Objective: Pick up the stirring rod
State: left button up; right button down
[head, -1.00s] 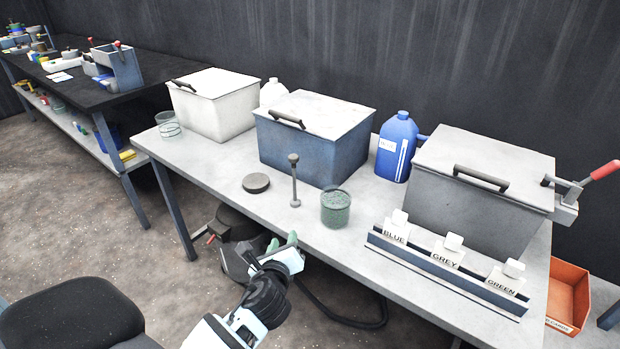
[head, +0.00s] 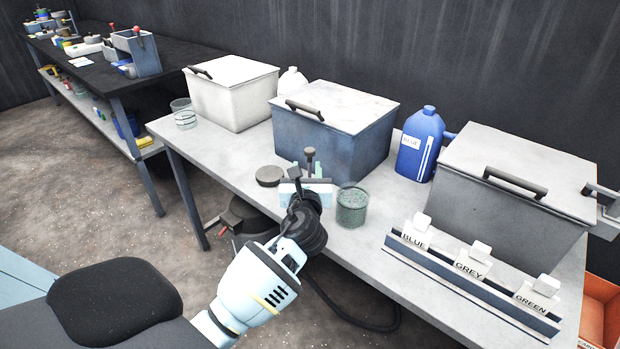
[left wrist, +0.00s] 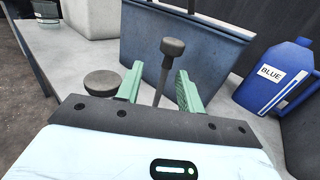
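The stirring rod (head: 310,155) stands upright on the grey table, with a dark knob on top. It also shows in the left wrist view (left wrist: 172,48), where its thin shaft appears between the two green fingers, nearer the right one. My left gripper (head: 306,171) is over the table's front part at the rod. In the left wrist view my left gripper (left wrist: 160,72) is open, with gaps between the fingers and the shaft. The rod's lower end is hidden behind the gripper. My right gripper is not in view.
A dark round disc (head: 269,176) lies just left of the rod, and a beaker of green grains (head: 352,206) stands just right. A blue lidded box (head: 335,150) is close behind. A labelled rack (head: 470,285) and a blue jug (head: 418,145) are farther right.

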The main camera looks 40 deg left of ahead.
aim_at(310, 164)
pick_arm(q)
jog(key=x, duration=0.4)
jog(key=shift+w+d+f+b, duration=0.2)
jog(key=shift+d+b, duration=0.1)
jog(key=shift+d, duration=0.1)
jog(key=shift+w+a+r, duration=0.1)
jog(key=shift+w+a, duration=0.35)
jog(key=shift+w, duration=0.05)
jog(key=shift+c, duration=0.2)
grip_shut()
